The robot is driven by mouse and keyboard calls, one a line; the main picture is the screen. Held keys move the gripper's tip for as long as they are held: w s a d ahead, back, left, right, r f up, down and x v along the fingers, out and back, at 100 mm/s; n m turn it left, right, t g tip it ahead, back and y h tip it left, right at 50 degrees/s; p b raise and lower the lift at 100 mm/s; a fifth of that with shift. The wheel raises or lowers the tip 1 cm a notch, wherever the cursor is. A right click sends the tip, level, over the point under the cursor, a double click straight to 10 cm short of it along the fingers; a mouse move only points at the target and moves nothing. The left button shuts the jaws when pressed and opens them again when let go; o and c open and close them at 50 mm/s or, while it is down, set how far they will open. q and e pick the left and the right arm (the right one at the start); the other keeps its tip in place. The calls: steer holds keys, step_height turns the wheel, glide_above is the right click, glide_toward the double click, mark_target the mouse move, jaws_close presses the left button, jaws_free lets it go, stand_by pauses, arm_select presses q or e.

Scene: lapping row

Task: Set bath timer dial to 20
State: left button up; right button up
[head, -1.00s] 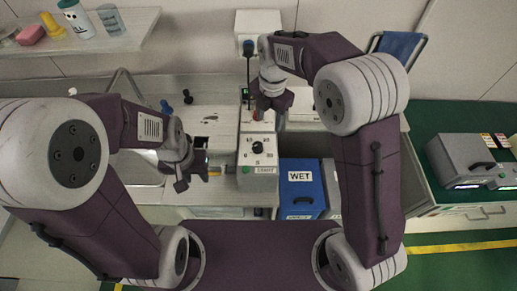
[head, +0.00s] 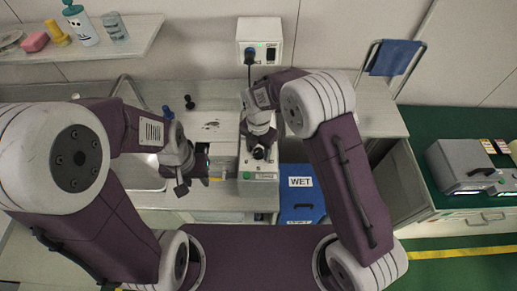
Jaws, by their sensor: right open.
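The bath timer (head: 262,185) is a pale grey box on the bench in the middle of the head view, with a green button and a label on its near part. My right gripper (head: 260,150) is open and over the timer's face, at the dial. The gripper covers the dial and its scale, so the setting cannot be read. I cannot tell whether the fingers touch the dial. My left gripper (head: 205,172) is to the left of the timer, apart from it. Its jaw opening is not clear.
A blue bin marked WET (head: 301,192) stands right of the timer. A white wall box (head: 259,40) with a plug is behind it. A grey machine (head: 462,165) is on the green bench at right.

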jaws_close()
